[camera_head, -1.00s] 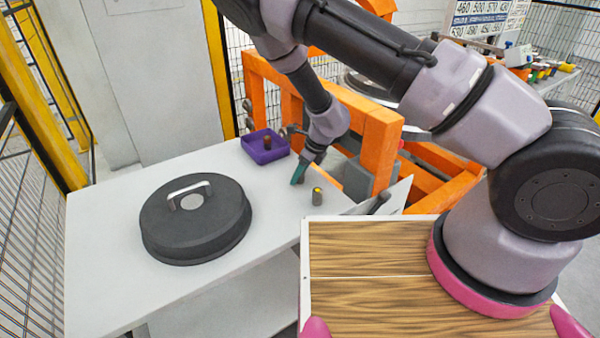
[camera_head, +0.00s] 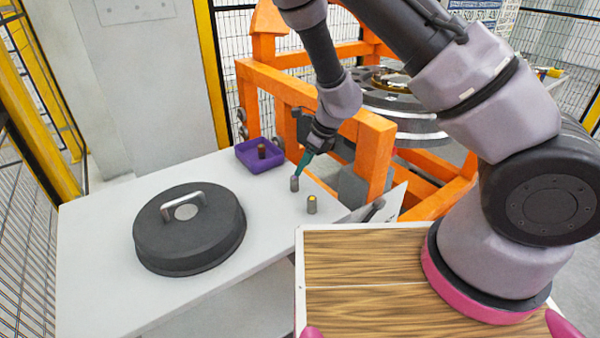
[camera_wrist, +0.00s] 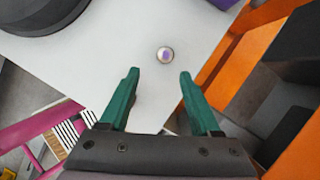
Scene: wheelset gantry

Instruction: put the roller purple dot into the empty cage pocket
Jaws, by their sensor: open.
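The roller with the purple dot (camera_wrist: 165,54) stands upright on the white table, its dotted end seen from above in the wrist view. In the head view a grey roller (camera_head: 295,184) stands just below my fingertips, apparently the same one; its dot is not visible there. My gripper (camera_wrist: 159,74) has its two green fingers spread with nothing between them. In the head view my gripper (camera_head: 302,172) points down beside the roller's top. A large metal ring (camera_head: 395,100) with a brassy inner part lies in the orange gantry behind; no empty cage pocket can be made out.
A purple tray (camera_head: 247,158) holds a brownish roller. A black lid (camera_head: 190,245) with a handle covers the table's left part. The orange gantry frame (camera_head: 376,160) rises right behind my gripper.

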